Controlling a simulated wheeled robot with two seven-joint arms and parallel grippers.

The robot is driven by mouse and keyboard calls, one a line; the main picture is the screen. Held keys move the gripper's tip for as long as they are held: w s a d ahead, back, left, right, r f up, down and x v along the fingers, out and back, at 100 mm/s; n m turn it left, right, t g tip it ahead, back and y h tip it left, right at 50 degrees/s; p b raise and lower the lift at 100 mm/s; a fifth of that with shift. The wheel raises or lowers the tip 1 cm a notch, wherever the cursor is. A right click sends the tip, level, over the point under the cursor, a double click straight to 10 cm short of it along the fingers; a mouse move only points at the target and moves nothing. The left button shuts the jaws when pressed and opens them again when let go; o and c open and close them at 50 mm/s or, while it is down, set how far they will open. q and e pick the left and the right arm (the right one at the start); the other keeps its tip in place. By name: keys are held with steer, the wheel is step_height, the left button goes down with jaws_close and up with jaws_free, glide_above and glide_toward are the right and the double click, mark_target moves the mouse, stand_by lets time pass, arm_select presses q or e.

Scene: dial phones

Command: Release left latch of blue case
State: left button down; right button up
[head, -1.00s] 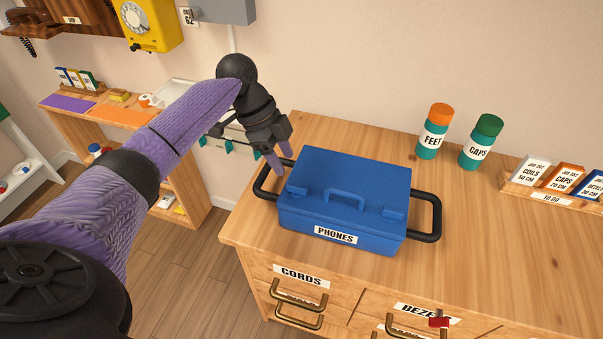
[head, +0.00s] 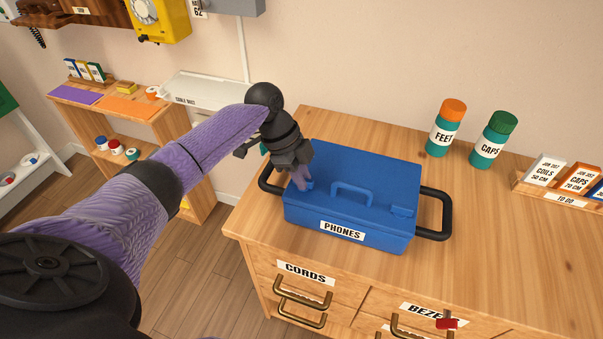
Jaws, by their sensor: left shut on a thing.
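The blue case (head: 365,218) labelled PHONES sits shut on the wooden cabinet top, with a black handle at each side and a blue handle on its lid. My left gripper (head: 302,184) comes down from above at the lid's front left corner. It is shut on the left latch (head: 309,185), which its fingers mostly hide. The right latch (head: 403,211) lies near the lid's front right edge, with nothing touching it. My right gripper is not in view.
The wooden cabinet top (head: 500,255) is clear to the right of the case. A FEET canister (head: 446,128) and a CAPS canister (head: 493,140) stand behind on the right. A card rack (head: 566,200) is at the far right. Drawers with brass handles are below.

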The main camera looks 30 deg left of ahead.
arm_select(q)
steer(key=shift+r+n+p, duration=0.2)
steer(key=shift+n+p, duration=0.1)
steer(key=shift+p, duration=0.5)
steer(key=n+t+y+p, duration=0.1)
steer(key=n+p, duration=0.2)
steer(key=p, duration=0.1)
steer(key=n+t+y+p, duration=0.1)
steer(key=n+p, duration=0.3)
steer(key=p, duration=0.1)
steer(key=n+t+p, duration=0.1)
steer(key=n+p, duration=0.3)
steer(key=shift+s+d+r+y+p, duration=0.1)
steer(key=shift+d+y+p, duration=0.1)
steer(key=shift+y+p, duration=0.2)
steer(key=n+y+p, duration=0.1)
steer(key=n+p, duration=0.1)
steer(key=n, duration=0.1)
steer(key=shift+n+t, duration=0.3)
steer(key=shift+d+f+n+y+p, duration=0.1)
steer(key=shift+f+n+y+p, duration=0.1)
steer(key=shift+n+y+p, duration=0.75)
steer(key=shift+n+b, duration=0.3)
steer(key=shift+n, duration=0.15)
steer(key=c, duration=0.6)
jaws_free()
steer(key=shift+c, duration=0.2)
